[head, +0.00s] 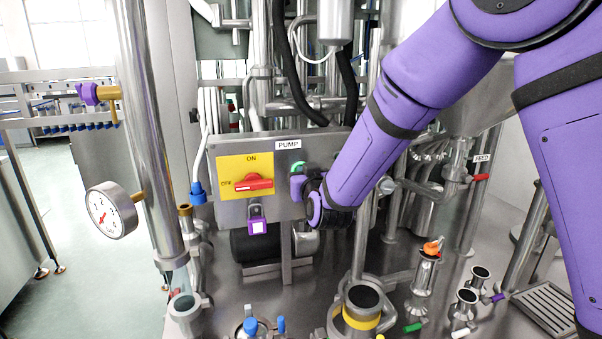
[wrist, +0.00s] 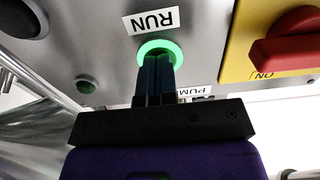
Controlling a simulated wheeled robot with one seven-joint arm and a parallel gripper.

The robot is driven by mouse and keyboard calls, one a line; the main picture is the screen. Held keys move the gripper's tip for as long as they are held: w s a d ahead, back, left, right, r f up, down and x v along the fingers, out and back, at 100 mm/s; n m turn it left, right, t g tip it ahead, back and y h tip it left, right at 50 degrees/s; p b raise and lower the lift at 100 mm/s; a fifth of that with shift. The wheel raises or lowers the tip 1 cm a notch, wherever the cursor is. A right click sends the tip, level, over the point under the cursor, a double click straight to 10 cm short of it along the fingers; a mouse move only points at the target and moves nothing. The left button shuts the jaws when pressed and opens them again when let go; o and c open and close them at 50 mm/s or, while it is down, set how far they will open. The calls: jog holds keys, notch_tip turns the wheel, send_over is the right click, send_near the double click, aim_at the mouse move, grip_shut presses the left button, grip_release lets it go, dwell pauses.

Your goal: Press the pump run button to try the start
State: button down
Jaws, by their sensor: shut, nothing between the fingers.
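The pump run button is a green lit ring (wrist: 175,48) under an upside-down RUN label (wrist: 152,20) in the wrist view. In the head view its green edge (head: 299,165) shows just above my gripper. My gripper (wrist: 157,60) is shut and empty, its dark fingertips over the middle of the ring. They cover the button's centre, and I cannot tell whether they touch or press it. The button sits on the grey pump panel (head: 235,212), marked PUMP (head: 288,144).
A red rotary switch (head: 253,183) on a yellow plate lies left of my gripper, its handle horizontal towards OFF. A purple padlock (head: 257,222) hangs below it.

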jog(key=shift+v, duration=2.75)
